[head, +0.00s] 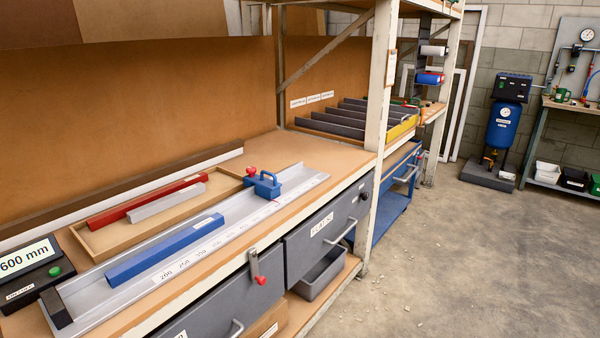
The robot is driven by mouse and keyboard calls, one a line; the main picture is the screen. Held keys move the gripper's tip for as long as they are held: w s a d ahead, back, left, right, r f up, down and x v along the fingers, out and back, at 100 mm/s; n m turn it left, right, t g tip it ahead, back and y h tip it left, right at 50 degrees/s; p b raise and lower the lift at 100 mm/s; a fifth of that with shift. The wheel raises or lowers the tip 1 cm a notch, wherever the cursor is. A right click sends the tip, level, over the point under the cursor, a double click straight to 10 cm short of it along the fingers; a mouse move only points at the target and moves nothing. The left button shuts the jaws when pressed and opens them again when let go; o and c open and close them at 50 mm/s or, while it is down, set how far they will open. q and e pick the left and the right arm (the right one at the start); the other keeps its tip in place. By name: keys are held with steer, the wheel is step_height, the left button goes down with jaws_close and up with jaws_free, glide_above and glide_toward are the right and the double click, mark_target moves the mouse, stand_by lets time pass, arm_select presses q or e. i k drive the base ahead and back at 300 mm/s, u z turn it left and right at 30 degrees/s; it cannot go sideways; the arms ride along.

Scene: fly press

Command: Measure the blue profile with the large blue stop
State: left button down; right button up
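The blue profile (166,249) is a long blue bar lying lengthwise in the grey measuring channel (100,289) on the bench. The large blue stop (263,185) is a blue block with a handle and a red knob, sitting on the same channel toward its far end. A clear gap lies between the profile's far end and the stop. The profile's near end is apart from the dark end block (56,308) at the channel's near end. A display (27,257) at the left reads 600 mm. Neither of my grippers is in view.
A wooden tray (92,243) behind the channel holds a red profile (153,199) and a grey profile (167,203). Drawers (328,228) sit under the bench. A shelf post (377,80) rises at the bench's right end. The floor at right is mostly clear.

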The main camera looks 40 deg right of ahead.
mark_target(270, 189)
steer(key=z, duration=0.7)
steer(key=i, duration=0.9)
steer(key=z, duration=0.3)
steer(key=k, duration=0.55)
steer(key=z, duration=1.85)
steer(key=i, duration=0.95)
steer(key=u, duration=1.35)
